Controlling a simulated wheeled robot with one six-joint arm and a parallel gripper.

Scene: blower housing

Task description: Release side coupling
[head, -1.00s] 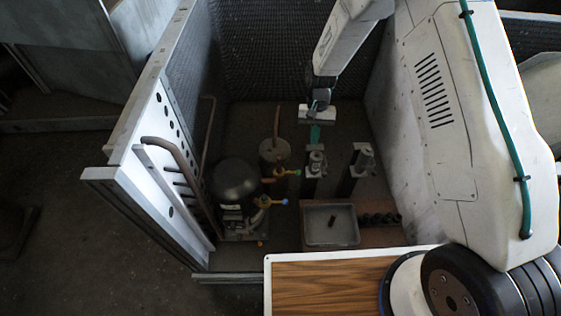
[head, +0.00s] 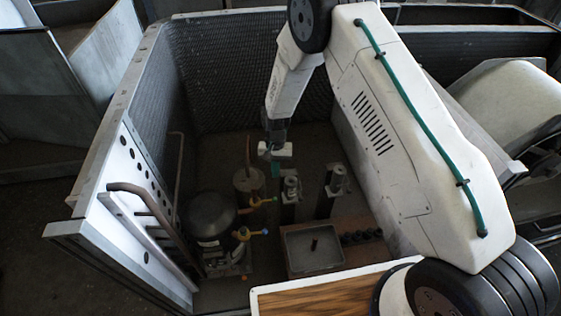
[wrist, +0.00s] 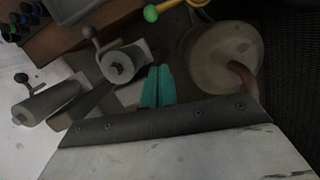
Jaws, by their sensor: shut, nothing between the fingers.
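Two grey clamp-like couplings with small ball-ended levers stand on dark posts inside the housing; I cannot tell which one is the side coupling. The left coupling (head: 291,186) and the right coupling (head: 337,180) stand side by side in the head view. In the wrist view the nearer coupling (wrist: 120,66) lies just left of my fingers, and the other coupling (wrist: 42,103) is farther left. My gripper (head: 276,170) has teal fingers, shut and empty, just behind and left of the left coupling. The fingertips (wrist: 158,70) appear apart from it in the wrist view.
A grey canister (head: 249,184) with a copper pipe stands left of my gripper. A black compressor (head: 209,216) and brass valves (head: 251,234) are farther left. A grey tray (head: 314,250) holding a small dark piece sits in front. Mesh walls (head: 240,80) enclose the space.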

